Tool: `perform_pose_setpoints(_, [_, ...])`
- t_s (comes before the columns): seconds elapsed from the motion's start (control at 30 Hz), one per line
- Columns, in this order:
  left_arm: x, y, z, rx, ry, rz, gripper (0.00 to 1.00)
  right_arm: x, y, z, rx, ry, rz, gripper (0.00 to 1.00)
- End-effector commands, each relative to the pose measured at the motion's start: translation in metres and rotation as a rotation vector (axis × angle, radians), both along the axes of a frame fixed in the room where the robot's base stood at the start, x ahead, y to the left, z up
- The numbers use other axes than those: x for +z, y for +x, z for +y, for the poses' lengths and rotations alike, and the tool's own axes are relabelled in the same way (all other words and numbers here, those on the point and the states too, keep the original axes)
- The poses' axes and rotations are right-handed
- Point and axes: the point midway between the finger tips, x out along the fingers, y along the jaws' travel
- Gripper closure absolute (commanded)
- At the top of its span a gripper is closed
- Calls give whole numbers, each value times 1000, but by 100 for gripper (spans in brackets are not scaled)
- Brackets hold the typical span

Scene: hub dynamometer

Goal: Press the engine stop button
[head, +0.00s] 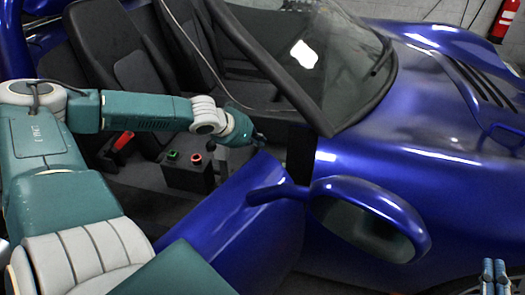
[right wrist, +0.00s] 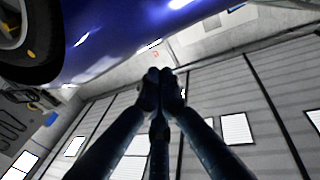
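A dark control box (head: 186,178) stands inside the blue car, in front of the seats. On its top are a green button (head: 172,155) and a red button (head: 196,158); no label is readable, and red is the likely stop button. My left gripper (head: 260,139) is to the right of the box and a little higher in the picture, apart from both buttons. Its dark fingers are small and partly hidden, so their opening is unclear. My right gripper (head: 494,268) is at the bottom right corner, outside the car. In the right wrist view its fingertips (right wrist: 159,76) meet with nothing between them.
The blue door panel (head: 235,215) and side mirror (head: 370,220) stand in front of the cabin. The windshield pillar (head: 270,65) rises near my left gripper. A red-handled lever (head: 123,140) is left of the box. A fire extinguisher (head: 507,20) hangs on the back wall.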

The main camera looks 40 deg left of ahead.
Motion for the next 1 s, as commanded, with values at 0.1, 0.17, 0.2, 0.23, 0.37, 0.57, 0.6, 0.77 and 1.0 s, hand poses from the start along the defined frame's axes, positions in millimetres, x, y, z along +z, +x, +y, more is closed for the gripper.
perform_pose_setpoints(0.1, [4,0,0,0,0,0,100,-11,0,-2,-3,-13,50,100])
perform_pose_setpoints(0.17, [5,0,0,0,0,0,100,-17,-1,-3,-5,-20,75,100])
perform_pose_setpoints(0.2, [6,0,0,0,0,0,100,-21,-1,-3,-6,-24,93,100])
perform_pose_setpoints(0.23, [6,0,0,0,0,0,100,-24,-1,-4,-7,-27,106,100])
perform_pose_setpoints(0.37, [9,0,0,0,0,0,100,-37,-3,-6,-11,-41,161,100])
perform_pose_setpoints(0.57, [13,0,0,0,0,0,100,-56,-8,-10,-16,-62,245,100])
perform_pose_setpoints(0.6, [14,0,0,0,0,-1,100,-60,-9,-11,-17,-66,262,100])
perform_pose_setpoints(0.77, [16,0,0,0,0,0,100,-72,-13,-13,-20,-80,313,100])
perform_pose_setpoints(1.0, [16,0,0,0,0,0,100,-76,-14,-14,-21,-83,326,100])
